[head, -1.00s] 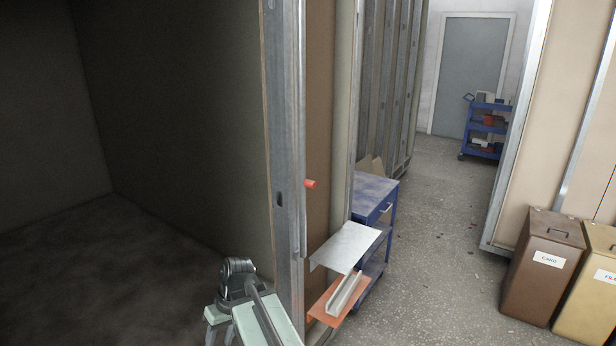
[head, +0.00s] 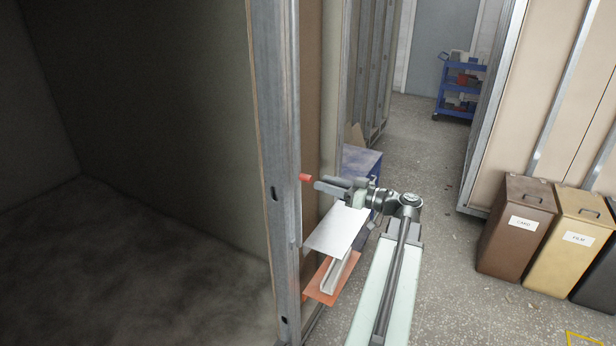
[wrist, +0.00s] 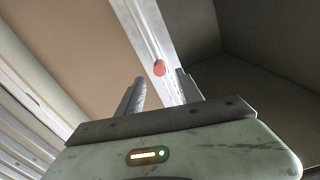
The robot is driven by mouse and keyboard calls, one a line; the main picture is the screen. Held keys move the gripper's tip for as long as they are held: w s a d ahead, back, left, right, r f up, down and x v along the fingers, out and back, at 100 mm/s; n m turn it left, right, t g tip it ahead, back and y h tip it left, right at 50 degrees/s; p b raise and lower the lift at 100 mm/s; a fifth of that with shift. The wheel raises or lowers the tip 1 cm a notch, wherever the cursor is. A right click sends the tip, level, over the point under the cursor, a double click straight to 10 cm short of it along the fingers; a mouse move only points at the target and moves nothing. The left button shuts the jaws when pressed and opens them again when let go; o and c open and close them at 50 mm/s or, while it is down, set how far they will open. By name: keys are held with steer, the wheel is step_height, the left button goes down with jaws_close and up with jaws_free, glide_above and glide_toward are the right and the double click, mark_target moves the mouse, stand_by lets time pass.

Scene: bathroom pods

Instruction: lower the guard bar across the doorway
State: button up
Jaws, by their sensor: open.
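A short red peg (head: 305,178) sticks out from the metal post (head: 272,160) at the right side of the dark doorway. The guard bar itself is not clearly made out; I cannot tell whether the pale strip behind the peg is the bar. My gripper (head: 322,187) is just right of the peg, pointing left at it, open and apart from it. In the wrist view the red peg (wrist: 159,67) appears between the two fingertips of my gripper (wrist: 160,77), beyond them, against a pale metal strip (wrist: 145,35).
A white plate (head: 335,230) and an orange plate (head: 320,290) with a channel stand out from the wall below my gripper. Brown (head: 515,240) and tan (head: 570,255) bins stand right.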

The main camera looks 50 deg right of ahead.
mark_target(308, 179)
steer(key=x, duration=0.6)
steer(key=shift+w+a, duration=0.1)
steer(key=shift+w, duration=0.2)
jaws_close()
stand_by(1.0)
